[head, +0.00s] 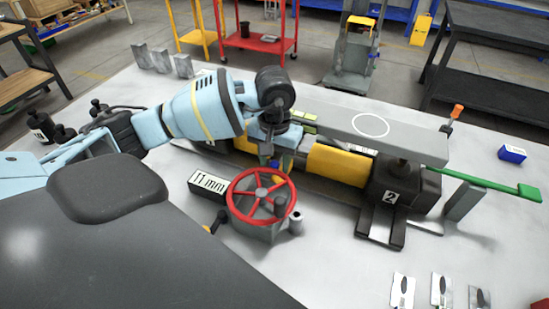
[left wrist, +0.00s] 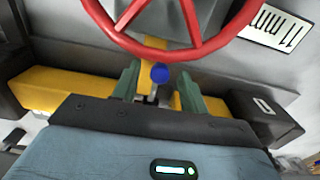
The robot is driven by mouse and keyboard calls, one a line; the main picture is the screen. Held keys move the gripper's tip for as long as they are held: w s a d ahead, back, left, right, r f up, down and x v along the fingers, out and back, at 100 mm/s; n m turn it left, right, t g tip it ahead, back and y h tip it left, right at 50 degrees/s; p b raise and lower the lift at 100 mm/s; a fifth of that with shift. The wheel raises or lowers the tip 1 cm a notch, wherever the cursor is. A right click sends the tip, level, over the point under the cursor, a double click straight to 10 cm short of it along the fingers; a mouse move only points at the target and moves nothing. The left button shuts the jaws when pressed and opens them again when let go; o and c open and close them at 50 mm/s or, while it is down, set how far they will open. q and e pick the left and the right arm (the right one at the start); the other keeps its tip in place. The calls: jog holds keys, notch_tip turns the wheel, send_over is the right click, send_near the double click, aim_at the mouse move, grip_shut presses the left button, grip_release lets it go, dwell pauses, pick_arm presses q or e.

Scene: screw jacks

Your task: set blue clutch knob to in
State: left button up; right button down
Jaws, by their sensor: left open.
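The blue clutch knob (left wrist: 160,73) shows in the left wrist view between the two green-grey fingers of my left gripper (left wrist: 158,84). The fingers are open, with a visible gap on each side of the knob. In the head view the blue knob (head: 274,164) is a small patch below my left gripper (head: 280,152), behind the red handwheel (head: 257,193). The gripper's tips are partly hidden there. The red handwheel (left wrist: 150,53) also crosses the top of the left wrist view, close to the fingers. My right gripper is not in view.
A jack with yellow covers (head: 340,163) and a grey top beam (head: 355,125) lies behind the handwheel. A black "11 mm" block (head: 207,185) stands beside the wheel. A green bar (head: 490,184) juts out at right. The tabletop at front right has several cards.

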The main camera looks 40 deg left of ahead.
pick_arm(q)
grip_shut()
dwell(0.3)
jog(key=d, duration=0.2)
jog(key=w+d, duration=0.1)
jog(key=d, duration=0.1)
jog(key=shift+d, duration=0.3)
grip_release()
jog(key=shift+d, duration=0.1)
notch_tip(320, 180, up, 8)
jog(key=shift+b, duration=0.4)
